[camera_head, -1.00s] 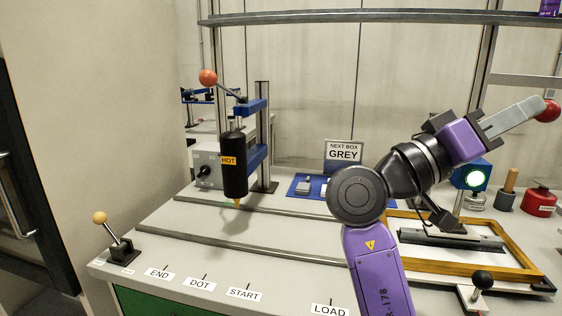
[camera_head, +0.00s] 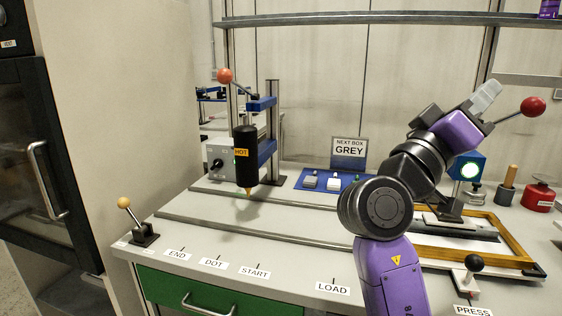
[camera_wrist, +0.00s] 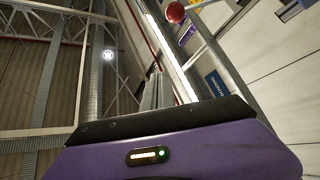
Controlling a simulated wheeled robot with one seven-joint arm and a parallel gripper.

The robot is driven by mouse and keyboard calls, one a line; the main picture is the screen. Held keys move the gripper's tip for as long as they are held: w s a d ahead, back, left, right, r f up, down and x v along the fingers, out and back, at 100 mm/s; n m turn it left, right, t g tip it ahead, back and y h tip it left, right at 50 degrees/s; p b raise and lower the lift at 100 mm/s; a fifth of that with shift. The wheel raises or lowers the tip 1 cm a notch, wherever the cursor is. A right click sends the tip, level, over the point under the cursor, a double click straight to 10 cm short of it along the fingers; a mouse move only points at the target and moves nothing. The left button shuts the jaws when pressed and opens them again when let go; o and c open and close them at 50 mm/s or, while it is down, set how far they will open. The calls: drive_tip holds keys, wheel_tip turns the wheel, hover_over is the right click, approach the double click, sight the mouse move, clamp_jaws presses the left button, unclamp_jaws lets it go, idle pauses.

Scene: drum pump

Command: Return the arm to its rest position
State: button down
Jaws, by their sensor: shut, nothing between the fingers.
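My gripper (camera_head: 487,97) is in the head view at the upper right, raised above the right side of the bench and pointing up and to the right. Its fingers are shut with nothing between them. My purple and black arm is folded in front of the bench. A red ball on a lever (camera_head: 533,106) stands just right of my gripper, apart from it in the picture. In the wrist view the fingers (camera_wrist: 153,92) point up toward the ceiling, and the red ball (camera_wrist: 175,13) shows near the top.
A black dispenser marked HOT (camera_head: 246,155) stands at the back left. A wooden frame (camera_head: 513,246) lies under my arm at the right. A shelf (camera_head: 380,18) crosses above. The front left bench is mostly clear.

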drive_tip(key=w+a+f+n+t+y, duration=0.2)
drive_tip(key=a+f+n+t+y, duration=0.25)
drive_tip(key=f+y, duration=0.35)
drive_tip(key=w+a+f+n+t+y, duration=0.25)
drive_tip(key=f+n+t+y, duration=0.3)
drive_tip(key=f, duration=0.45)
drive_tip(key=s+a+f+y, duration=0.3)
drive_tip(key=s+f+y, duration=0.15)
drive_tip(key=f, duration=0.25)
drive_tip(key=s+a+f+y, duration=0.3)
drive_tip(key=s+f, duration=0.3)
drive_tip(key=f, duration=0.2)
drive_tip(key=s+d+f+m+g, duration=0.15)
drive_tip(key=s+f, duration=0.35)
drive_tip(key=s, duration=0.7)
drive_tip(key=s+f+m+g+y, duration=0.15)
drive_tip(key=s+f, duration=0.25)
drive_tip(key=s, duration=0.7)
drive_tip(key=s+d+f+m+g+h, duration=0.1)
drive_tip(key=s+f+m+g, duration=0.3)
drive_tip(key=s, duration=0.8)
wheel_tip(320, 180, up, 12)
drive_tip(key=n+t+p, duration=0.1)
drive_tip(key=p, duration=1.1)
drive_tip(key=shift+d+n+p, duration=0.2)
drive_tip(key=shift+n+p, duration=0.1)
drive_tip(key=shift+n, duration=0.1)
